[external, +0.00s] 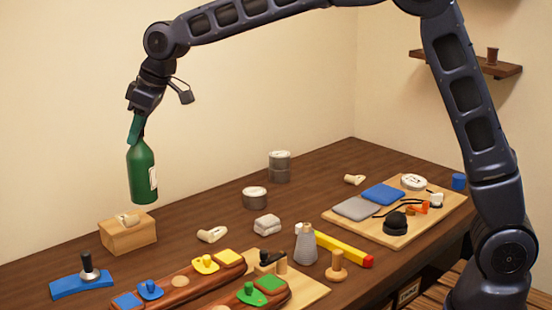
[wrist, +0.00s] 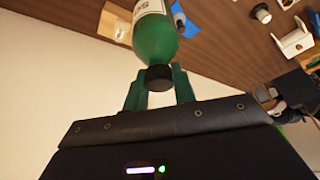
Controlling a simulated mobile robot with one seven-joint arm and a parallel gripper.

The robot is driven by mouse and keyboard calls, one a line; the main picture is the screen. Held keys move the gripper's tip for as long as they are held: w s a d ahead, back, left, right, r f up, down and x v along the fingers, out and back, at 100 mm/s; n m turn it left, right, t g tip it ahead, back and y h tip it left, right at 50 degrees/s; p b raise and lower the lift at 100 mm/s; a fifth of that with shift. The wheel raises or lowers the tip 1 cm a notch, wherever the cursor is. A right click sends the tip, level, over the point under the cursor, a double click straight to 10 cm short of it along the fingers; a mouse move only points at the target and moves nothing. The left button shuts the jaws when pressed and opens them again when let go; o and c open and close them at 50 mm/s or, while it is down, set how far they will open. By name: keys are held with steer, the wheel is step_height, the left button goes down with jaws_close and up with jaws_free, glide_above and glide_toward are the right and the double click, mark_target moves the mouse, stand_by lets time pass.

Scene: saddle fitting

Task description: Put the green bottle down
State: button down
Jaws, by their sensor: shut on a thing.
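The green bottle (external: 142,172) hangs upright from my gripper (external: 136,128) in the external view, in the air at the left, above and close to a wooden box on the table (external: 318,182). It has a white label on one side. In the wrist view the green bottle (wrist: 155,42) shows with its black cap (wrist: 158,78) near the two green fingers of my gripper (wrist: 158,88). My gripper is shut on the bottle's neck end. The exact contact is partly hidden in the external view.
Below the bottle stands a wooden box (external: 128,236) with a pale piece on top. A blue tool (external: 82,284) lies in front of it. Tin cans (external: 255,197), pale fittings (external: 212,235) and wooden boards with coloured parts (external: 190,282) lie rightward. Bare table shows behind the box.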

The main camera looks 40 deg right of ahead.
mark_target(151, 191)
steer(key=shift+s+a+r, duration=0.1)
steer(key=shift+s+a, duration=0.5)
steer(key=shift+a, duration=0.15)
steer(key=shift+s+a+f, duration=0.1)
steer(key=shift+f, duration=0.25)
step_height(151, 191, down, 19)
steer(key=shift+f, duration=0.2)
steer(key=c, duration=1.1)
jaws_free()
steer(key=shift+c, duration=0.2)
steer(key=v, duration=1.2)
steer(key=shift+r, duration=0.15)
